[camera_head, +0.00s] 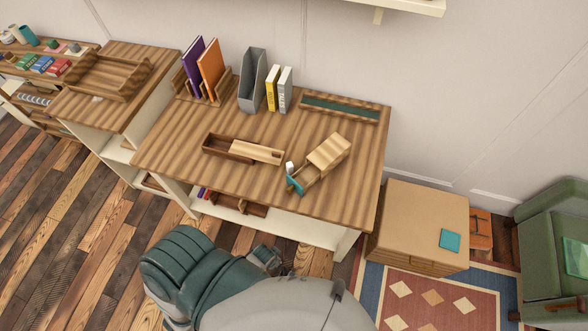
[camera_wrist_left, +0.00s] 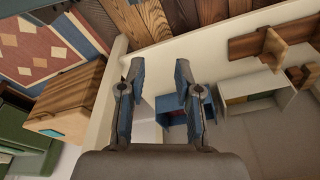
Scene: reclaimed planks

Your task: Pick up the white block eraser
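The white block eraser (camera_head: 290,168) is a small white piece on the wooden desk (camera_head: 175,155), beside a small wooden box (camera_head: 329,152) with a teal end (camera_head: 295,186). It cannot be made out in the left wrist view. A dark gripper part (camera_head: 268,258), seemingly my left gripper, shows below the desk's front edge, well apart from the eraser. In the left wrist view my left gripper (camera_wrist_left: 155,72) has its two fingers spread with nothing between them. My right gripper is not in view.
An open pencil box (camera_head: 228,149) lies left of the eraser. Books (camera_head: 210,68), a grey file holder (camera_head: 252,80) and a green-lined tray (camera_head: 340,107) stand behind. A cabinet (camera_head: 420,220) is at the right. An open shelf (camera_head: 245,210) lies under the desktop.

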